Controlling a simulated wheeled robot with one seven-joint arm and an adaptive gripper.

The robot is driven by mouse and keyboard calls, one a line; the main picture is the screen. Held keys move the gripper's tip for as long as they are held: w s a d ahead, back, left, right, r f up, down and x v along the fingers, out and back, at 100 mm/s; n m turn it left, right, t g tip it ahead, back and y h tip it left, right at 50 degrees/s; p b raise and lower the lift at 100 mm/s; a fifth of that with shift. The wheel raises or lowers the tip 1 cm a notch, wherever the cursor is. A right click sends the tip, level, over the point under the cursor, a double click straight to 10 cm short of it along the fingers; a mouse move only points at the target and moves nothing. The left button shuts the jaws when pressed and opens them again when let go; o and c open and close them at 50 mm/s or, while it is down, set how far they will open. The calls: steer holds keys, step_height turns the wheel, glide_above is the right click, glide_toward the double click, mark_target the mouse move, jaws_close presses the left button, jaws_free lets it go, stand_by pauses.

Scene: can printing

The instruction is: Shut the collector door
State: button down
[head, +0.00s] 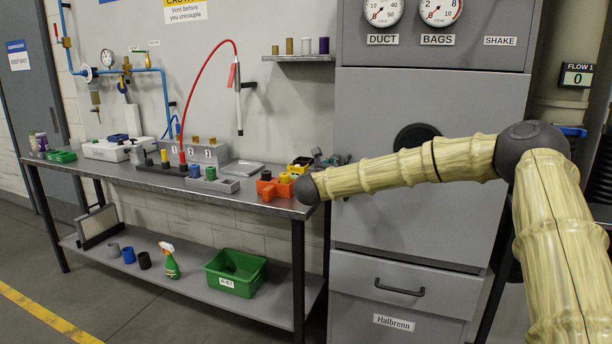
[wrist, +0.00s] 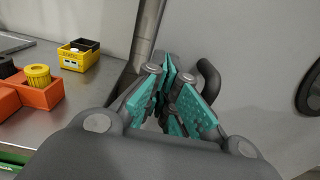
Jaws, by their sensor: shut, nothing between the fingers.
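The collector is a tall grey cabinet with gauges on top. Its door (head: 375,100) is the large flat grey panel below them, with a round black fitting (head: 418,137). I cannot tell whether the door is flush or ajar. In the wrist view the door panel (wrist: 255,55) fills the right side, and a dark curved handle (wrist: 209,78) stands out near its left edge. My gripper (wrist: 172,88) has teal finger pads, is shut and empty, and is just left of the handle. They look close; contact cannot be told. In the head view my gripper is mostly hidden beyond my wrist.
A steel workbench (head: 135,170) stands left of the cabinet. An orange tray (wrist: 42,95) and a yellow-black box (wrist: 78,54) sit at its near end. A drawer (head: 400,290) with a handle lies below the door. The floor in front of the bench is clear.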

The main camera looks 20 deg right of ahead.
steer(key=shift+w+d+r+h, duration=0.15)
steer(key=shift+d+r+h, duration=0.15)
steer(key=shift+d+r, duration=0.3)
steer(key=shift+a+r, duration=0.1)
steer(key=shift+a, duration=0.05)
steer(key=f+b+v, duration=0.1)
steer(key=b+v, duration=0.3)
steer(key=v, duration=1)
steer(key=shift+a, duration=0.4)
